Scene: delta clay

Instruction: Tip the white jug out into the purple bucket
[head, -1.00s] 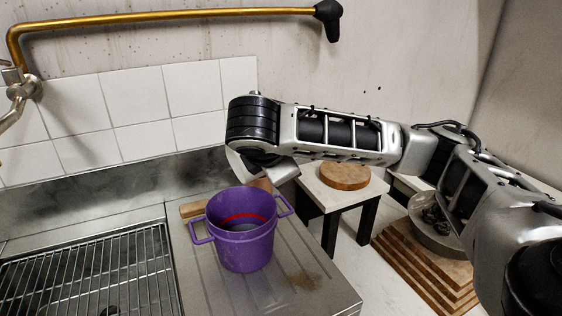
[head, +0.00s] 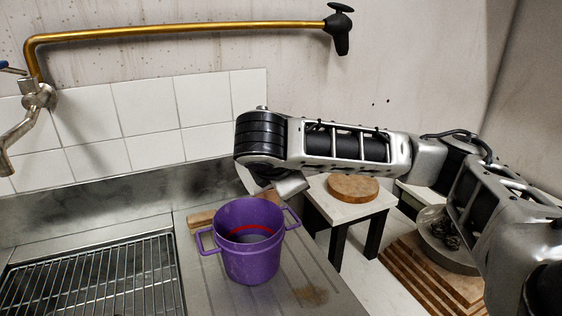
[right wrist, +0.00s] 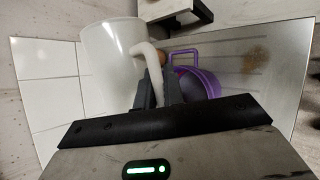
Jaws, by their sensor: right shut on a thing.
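The purple bucket (head: 250,258) stands upright on the ribbed metal drainboard, with a handle on each side and a red line inside. It also shows in the right wrist view (right wrist: 208,82), partly hidden behind my gripper. The white jug (right wrist: 108,62) is in the right wrist view, left of the bucket. My right gripper (right wrist: 155,88) is shut on the jug's handle. In the head view my right arm hides nearly all of the jug, and the gripper is hidden behind the arm, just above and behind the bucket. My left gripper is in neither view.
A metal sink grid (head: 95,285) lies left of the bucket. A brass tap pipe (head: 180,30) runs along the wall above. A small table (head: 345,211) with a round wooden board (head: 353,187) stands behind right. A grey bowl (head: 447,250) sits on stacked wooden boards (head: 420,275).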

